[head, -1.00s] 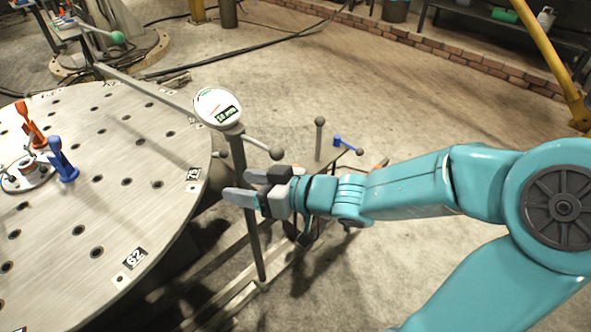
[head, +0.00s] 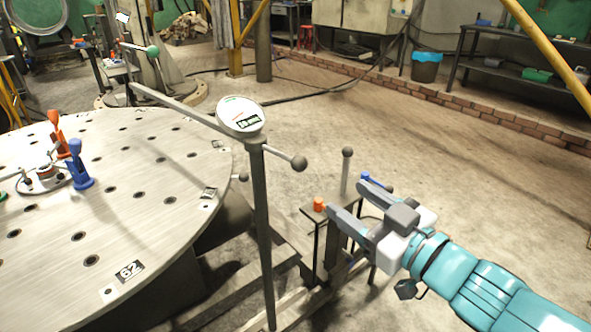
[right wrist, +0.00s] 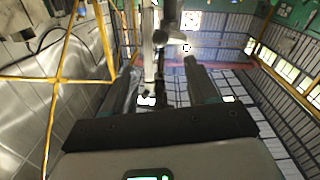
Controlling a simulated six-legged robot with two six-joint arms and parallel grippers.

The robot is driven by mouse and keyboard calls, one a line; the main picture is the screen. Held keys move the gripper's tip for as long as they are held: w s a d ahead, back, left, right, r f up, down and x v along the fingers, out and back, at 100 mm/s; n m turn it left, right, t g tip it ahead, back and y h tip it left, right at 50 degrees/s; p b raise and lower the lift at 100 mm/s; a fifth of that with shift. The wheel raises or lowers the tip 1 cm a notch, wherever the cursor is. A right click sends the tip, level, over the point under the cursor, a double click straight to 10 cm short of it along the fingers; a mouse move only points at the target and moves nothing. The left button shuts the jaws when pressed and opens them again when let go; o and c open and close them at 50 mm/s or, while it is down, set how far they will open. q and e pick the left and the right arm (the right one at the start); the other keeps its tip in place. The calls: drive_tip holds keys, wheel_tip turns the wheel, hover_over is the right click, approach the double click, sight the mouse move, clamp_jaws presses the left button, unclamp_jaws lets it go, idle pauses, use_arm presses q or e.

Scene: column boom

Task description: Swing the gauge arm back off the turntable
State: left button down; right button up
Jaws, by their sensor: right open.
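The gauge arm (head: 178,105) is a grey bar that reaches left from a round white dial (head: 240,116) over the far part of the turntable (head: 150,215). The dial sits on top of a slim upright post (head: 262,220) beside the turntable's right rim. A short handle with a dark ball knob (head: 299,163) sticks out to the right of the post. My right gripper (head: 346,197) is open and empty, to the right of and below the knob, apart from it. In the right wrist view its fingers (right wrist: 168,88) are spread near an upright pole. My left gripper is out of view.
Orange (head: 57,133) and blue (head: 76,165) clamps stand on the turntable. A small stand with an orange cap (head: 319,204) and a grey ball-topped rod (head: 346,170) is behind my gripper. A green-knobbed lever (head: 152,50) shows beyond the turntable.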

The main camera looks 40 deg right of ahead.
drive_tip(key=p, duration=0.6)
approach(293, 161)
drive_tip(key=w, duration=0.2)
drive_tip(key=w+d, duration=0.1)
drive_tip(key=shift+w+f, duration=0.15)
drive_tip(key=shift+f, duration=0.15)
drive_tip(key=w, duration=0.5)
drive_tip(key=w+p, duration=0.1)
drive_tip(key=w, duration=0.2)
drive_tip(key=shift+w+a+f, duration=0.2)
drive_tip(key=shift+w+f, duration=0.1)
drive_tip(key=shift+f, duration=0.05)
clamp_jaws()
